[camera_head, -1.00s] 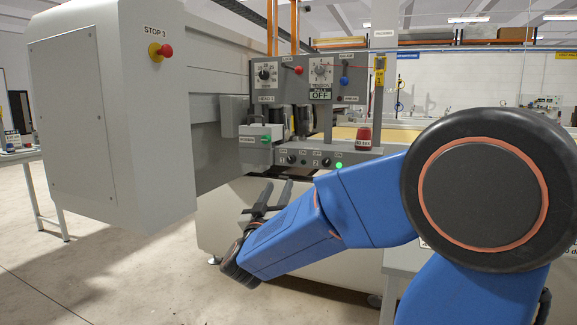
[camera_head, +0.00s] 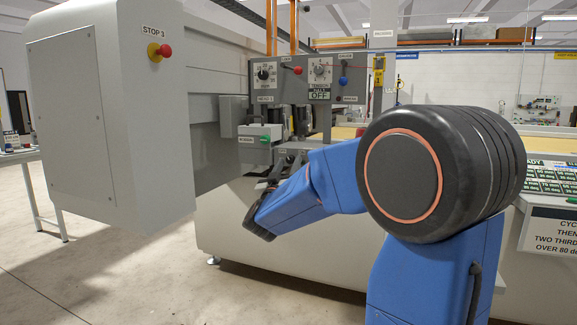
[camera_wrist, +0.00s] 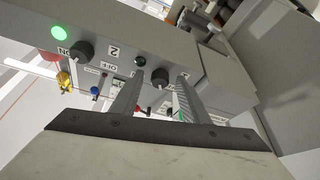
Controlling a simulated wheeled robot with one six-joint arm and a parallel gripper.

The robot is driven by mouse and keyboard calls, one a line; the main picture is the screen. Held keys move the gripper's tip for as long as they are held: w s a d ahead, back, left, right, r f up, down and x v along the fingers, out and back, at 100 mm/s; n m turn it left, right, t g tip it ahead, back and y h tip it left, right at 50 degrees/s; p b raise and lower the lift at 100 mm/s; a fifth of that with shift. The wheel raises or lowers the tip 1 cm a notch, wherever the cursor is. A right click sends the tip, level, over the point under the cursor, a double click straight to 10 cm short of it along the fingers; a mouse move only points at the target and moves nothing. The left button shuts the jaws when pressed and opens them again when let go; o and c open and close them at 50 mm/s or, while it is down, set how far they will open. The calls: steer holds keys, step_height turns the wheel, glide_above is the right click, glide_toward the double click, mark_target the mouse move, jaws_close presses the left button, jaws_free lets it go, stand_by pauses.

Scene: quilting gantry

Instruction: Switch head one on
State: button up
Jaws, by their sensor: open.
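In the wrist view the switch panel (camera_wrist: 205,60) appears upside down. The black knob of head one (camera_wrist: 160,77) shows between the two fingers, with a dark, unlit lamp (camera_wrist: 139,61) beside it. The knob of head two (camera_wrist: 80,50) is to the left, by the "2" label (camera_wrist: 113,50) and a lit green lamp (camera_wrist: 59,32). My gripper (camera_wrist: 158,84) is open, its fingers pointing at the panel on either side of the head one knob; contact cannot be told. In the head view my arm hides the knobs and most of the gripper.
The upper control box (camera_head: 350,72) carries dials, red and blue levers and an "OFF" sign. The big grey housing (camera_head: 100,110) with a red stop button (camera_head: 164,50) stands left. A label board (camera_head: 550,178) is at the right. Open floor lies at lower left.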

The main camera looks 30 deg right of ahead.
steer(key=shift+c, duration=0.2)
jaws_close()
steer(key=shift+m, duration=0.5)
steer(key=m+g+h, duration=0.1)
steer(key=m, duration=0.1)
steer(key=m+g, duration=0.1)
steer(key=m, duration=0.1)
steer(key=m+g+h, duration=0.1)
steer(key=m, duration=0.2)
steer(key=shift+w+a+h, duration=0.15)
steer(key=shift+w+h, duration=0.1)
steer(key=shift+h, duration=0.05)
steer(key=m+g, duration=0.2)
steer(key=m, duration=0.2)
steer(key=m+g, duration=0.2)
steer(key=m, duration=0.3)
steer(key=shift+w+a+r+g+h, duration=0.1)
steer(key=shift+w+g+h, duration=0.05)
steer(key=shift+g+h, duration=0.2)
steer(key=shift+o, duration=0.2)
jaws_free()
